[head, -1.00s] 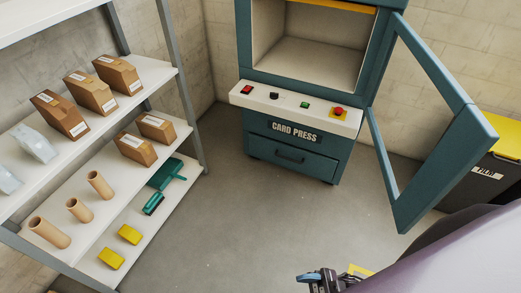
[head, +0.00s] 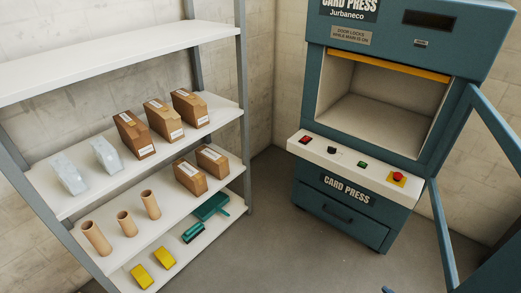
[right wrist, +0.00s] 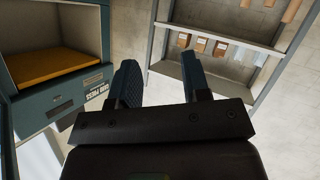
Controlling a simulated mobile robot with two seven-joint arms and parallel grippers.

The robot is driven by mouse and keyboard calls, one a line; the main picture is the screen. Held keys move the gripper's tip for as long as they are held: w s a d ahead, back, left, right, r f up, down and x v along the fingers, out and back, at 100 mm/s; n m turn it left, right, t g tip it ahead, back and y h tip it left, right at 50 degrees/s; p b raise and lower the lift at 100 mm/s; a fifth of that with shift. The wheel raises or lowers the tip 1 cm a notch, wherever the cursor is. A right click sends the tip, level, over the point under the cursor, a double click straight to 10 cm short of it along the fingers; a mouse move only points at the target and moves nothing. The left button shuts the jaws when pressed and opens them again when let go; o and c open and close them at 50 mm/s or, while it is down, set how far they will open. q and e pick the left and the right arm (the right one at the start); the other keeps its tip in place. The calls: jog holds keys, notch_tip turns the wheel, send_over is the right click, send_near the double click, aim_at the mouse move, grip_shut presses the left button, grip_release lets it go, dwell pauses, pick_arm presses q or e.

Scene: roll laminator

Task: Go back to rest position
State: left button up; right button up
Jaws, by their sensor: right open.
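The teal card press (head: 350,180) stands in the corner, its door (head: 480,190) swung open to the right. Its chamber (head: 375,105) looks empty in the head view. My right gripper (right wrist: 160,78) shows in the right wrist view with its two dark fingers apart and nothing between them. It points toward the floor and wall between the press (right wrist: 75,95) and the shelf (right wrist: 215,80). In the head view only a small dark tip, perhaps of a gripper, shows at the bottom edge. My left gripper is not in view.
A grey metal shelf (head: 120,45) stands at the left with brown boxes (head: 162,118), clear packs (head: 105,155), cardboard tubes (head: 126,222), yellow blocks (head: 163,257) and a green dustpan (head: 212,205). Grey floor (head: 275,215) lies clear between shelf and press. The open door juts out at the right.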

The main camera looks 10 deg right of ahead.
jog(key=s+d+m+g+h, duration=0.1)
jog(key=s+d+g+h, duration=0.1)
jog(key=d+h, duration=0.3)
jog(key=w+a+m+y, duration=0.1)
jog(key=a+m, duration=0.4)
jog(key=a, duration=0.5)
jog(key=shift+w+f+t, duration=0.2)
jog(key=shift+f+t, duration=0.1)
jog(key=shift+f, duration=0.05)
dwell(0.6)
